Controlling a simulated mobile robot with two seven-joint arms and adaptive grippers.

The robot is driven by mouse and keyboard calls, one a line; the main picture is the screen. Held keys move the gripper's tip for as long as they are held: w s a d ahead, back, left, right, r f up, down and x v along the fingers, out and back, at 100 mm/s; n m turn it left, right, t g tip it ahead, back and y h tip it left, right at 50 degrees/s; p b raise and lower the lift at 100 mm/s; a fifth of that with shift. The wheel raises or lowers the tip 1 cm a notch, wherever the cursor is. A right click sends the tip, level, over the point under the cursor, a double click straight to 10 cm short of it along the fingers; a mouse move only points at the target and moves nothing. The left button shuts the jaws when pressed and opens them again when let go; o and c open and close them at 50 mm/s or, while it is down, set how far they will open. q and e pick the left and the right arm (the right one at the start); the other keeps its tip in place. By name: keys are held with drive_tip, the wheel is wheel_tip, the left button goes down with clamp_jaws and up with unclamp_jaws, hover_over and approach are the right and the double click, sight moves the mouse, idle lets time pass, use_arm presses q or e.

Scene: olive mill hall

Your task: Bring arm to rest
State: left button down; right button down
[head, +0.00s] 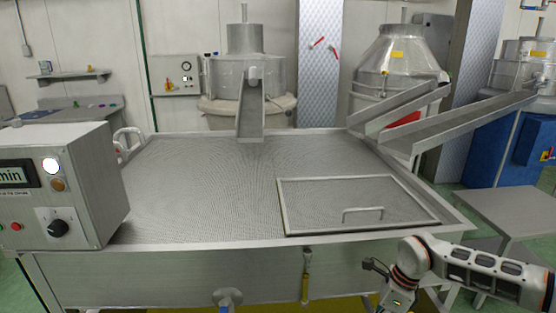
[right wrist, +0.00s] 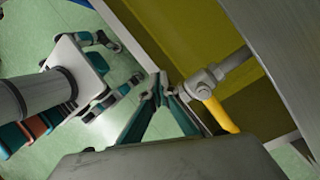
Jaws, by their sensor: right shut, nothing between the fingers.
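My right arm (head: 485,272) comes in from the right in the head view, in front of the steel vat's front right corner. Its wrist bends down toward the bottom edge, and the fingertips are hidden there. In the right wrist view my right gripper (right wrist: 160,88) is shut and empty, its teal fingers meeting at the tips. It is apart from the floor and seems close to a valve with a yellow handle (right wrist: 222,116). My left arm and gripper are in neither view.
The wide steel vat (head: 200,185) has a mesh top and a hatch with a handle (head: 362,214). A control box (head: 90,185) stands at its left. A steel table (head: 505,212) stands right, beyond my arm. Sloping chutes (head: 460,125) reach the vat's back right.

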drive_tip(key=s+a+r+m+y, duration=0.15)
drive_tip(key=s+a+y, duration=0.25)
drive_tip(key=a, duration=0.7)
drive_tip(key=s+a+r+m+y, duration=0.15)
drive_tip(key=s+a+y, duration=0.3)
drive_tip(key=a, duration=0.65)
drive_tip(key=a+r+m+t+y, duration=0.6)
drive_tip(key=a+r+m, duration=0.1)
drive_tip(key=m, duration=0.5)
drive_tip(key=w+d+f+m+t+h, duration=0.1)
drive_tip(key=d+f+m+t+h, duration=0.35)
drive_tip(key=d+m, duration=0.4)
drive_tip(key=w+d+f+m+t+h, duration=0.1)
drive_tip(key=d+f+m+t+h, duration=0.35)
drive_tip(key=m, duration=0.75)
drive_tip(key=s+d+f+m+g+h, duration=0.3)
drive_tip(key=s+d+f+m+h, duration=0.3)
drive_tip(key=s+d+f+m, duration=0.3)
drive_tip(key=s+d+f, duration=0.3)
drive_tip(key=f, duration=0.1)
drive_tip(key=shift+s+f+g+h, duration=0.2)
drive_tip(key=shift+s+g+h, duration=0.1)
drive_tip(key=shift+s+h, duration=0.05)
